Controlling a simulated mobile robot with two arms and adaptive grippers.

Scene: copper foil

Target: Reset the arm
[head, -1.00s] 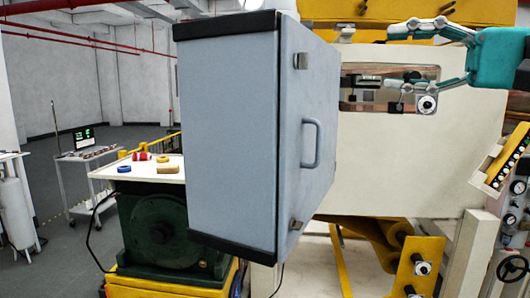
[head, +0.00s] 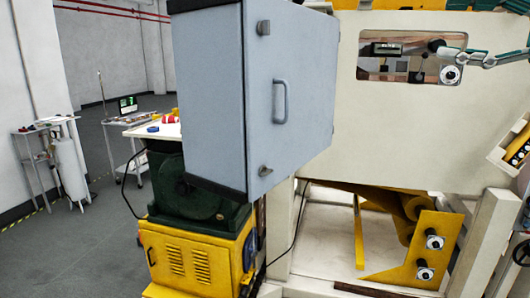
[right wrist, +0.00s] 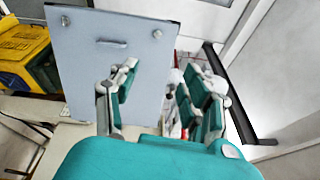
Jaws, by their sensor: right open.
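My right gripper (head: 446,34) shows only in part at the upper right of the head view, in front of the cream machine panel with its window (head: 380,66). The rest of the right arm is cut off by the picture edge. In the right wrist view the right gripper (right wrist: 160,82) is open, its two teal-padded fingers apart with nothing between them. Beyond the fingers is the grey cabinet (right wrist: 75,70) with its handle. The same cabinet (head: 295,135) stands mid-picture in the head view, its door shut. My left gripper is not in view.
A green motor (head: 180,185) on a yellow base (head: 190,262) stands below the cabinet. Yellow brackets with knobs (head: 425,250) sit at the lower right. A cart with a screen (head: 128,120) and white cylinder (head: 70,170) stand left. Grey floor there is open.

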